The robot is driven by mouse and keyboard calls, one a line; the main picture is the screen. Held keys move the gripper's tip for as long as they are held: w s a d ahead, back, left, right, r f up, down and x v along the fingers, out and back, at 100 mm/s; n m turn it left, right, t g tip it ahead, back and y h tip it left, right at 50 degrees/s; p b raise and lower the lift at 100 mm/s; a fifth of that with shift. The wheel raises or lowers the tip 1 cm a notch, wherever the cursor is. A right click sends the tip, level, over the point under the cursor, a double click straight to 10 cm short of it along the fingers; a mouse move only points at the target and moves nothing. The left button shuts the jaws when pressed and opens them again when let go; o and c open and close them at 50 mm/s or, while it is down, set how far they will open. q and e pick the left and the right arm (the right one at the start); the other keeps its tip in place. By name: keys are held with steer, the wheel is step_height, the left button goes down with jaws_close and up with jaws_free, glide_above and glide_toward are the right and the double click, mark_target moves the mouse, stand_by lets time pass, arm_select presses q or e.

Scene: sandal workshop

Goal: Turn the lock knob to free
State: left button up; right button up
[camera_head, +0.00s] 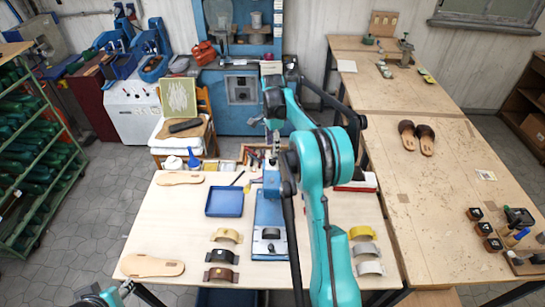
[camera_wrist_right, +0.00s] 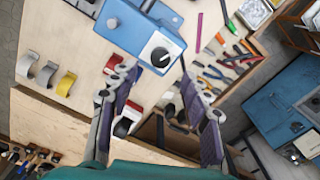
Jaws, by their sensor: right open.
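A black lock knob (camera_wrist_right: 159,54) sits on a white dial plate on the face of a blue machine head (camera_wrist_right: 125,28). Its exact pointer setting is too small to tell. In the head view, the blue machine (camera_head: 270,215) stands on the table, and my arm hides the knob. My right gripper (camera_wrist_right: 161,80) is open, its two dark-padded fingers apart on either side of the knob's line in the wrist view. The right gripper (camera_head: 273,135) also shows in the head view. My left gripper (camera_head: 122,289) is partly seen at the bottom left.
A blue tray (camera_head: 224,202) and brown straps (camera_head: 222,275) lie left of the machine. Yellow and grey straps (camera_head: 363,233) lie right of it. Tan soles (camera_head: 152,265) and hand tools (camera_wrist_right: 232,57) are also on the table. A second table (camera_head: 450,220) stands at right.

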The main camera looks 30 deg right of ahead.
mark_target(273, 159)
step_height(273, 159, down, 6)
steer(key=shift+f, duration=0.2)
jaws_close()
